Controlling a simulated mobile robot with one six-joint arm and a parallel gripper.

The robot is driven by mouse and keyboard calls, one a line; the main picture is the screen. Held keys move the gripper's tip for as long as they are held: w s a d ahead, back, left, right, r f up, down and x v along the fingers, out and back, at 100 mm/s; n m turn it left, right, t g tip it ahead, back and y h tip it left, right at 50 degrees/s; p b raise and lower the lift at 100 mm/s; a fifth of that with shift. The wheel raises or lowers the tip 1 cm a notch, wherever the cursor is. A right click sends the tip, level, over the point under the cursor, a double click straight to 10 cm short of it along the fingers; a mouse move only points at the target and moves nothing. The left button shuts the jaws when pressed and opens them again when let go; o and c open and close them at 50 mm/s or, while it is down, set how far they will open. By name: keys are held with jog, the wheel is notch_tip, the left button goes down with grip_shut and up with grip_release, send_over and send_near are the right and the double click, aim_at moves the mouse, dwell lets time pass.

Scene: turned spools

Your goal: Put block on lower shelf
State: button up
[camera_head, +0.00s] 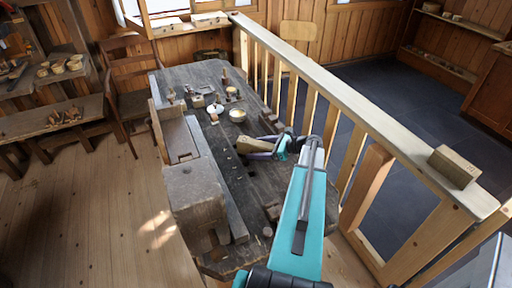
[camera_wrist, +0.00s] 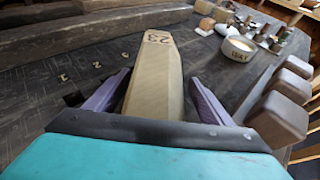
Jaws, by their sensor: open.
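A pale wooden block (camera_wrist: 155,75) with dark digits that look like 23 lies between the two purple fingers of my gripper (camera_wrist: 157,95). In the head view this block (camera_head: 247,145) shows at the gripper's tip, over the dark workbench (camera_head: 228,172). My gripper (camera_head: 268,147) is open, with gaps visible between the fingers and the block's sides. Another wooden block (camera_head: 455,167) sits on the railing top at the right. A shelf unit at the upper right has an upper board (camera_head: 460,22) and a lower board (camera_head: 438,66) bearing small items.
A white bowl (camera_wrist: 238,49) and several small turned pieces stand on the bench's far part. A wooden railing (camera_head: 350,105) runs along the bench's right side. A chair (camera_head: 130,75) and a low bench (camera_head: 55,118) stand at the left. Floor is clear at lower left.

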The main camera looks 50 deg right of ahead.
dwell(0.4)
jog(key=c, duration=1.5)
jog(key=shift+r, duration=0.1)
jog(key=shift+r+b, duration=0.8)
jog(key=shift+r, duration=0.55)
jog(key=s+b, duration=0.1)
jog(key=s, duration=0.4)
jog(key=s+r+b, duration=0.1)
jog(key=s+b, duration=0.1)
jog(key=s, duration=0.3)
jog(key=s+a+r+b, duration=0.1)
jog(key=s, duration=0.5)
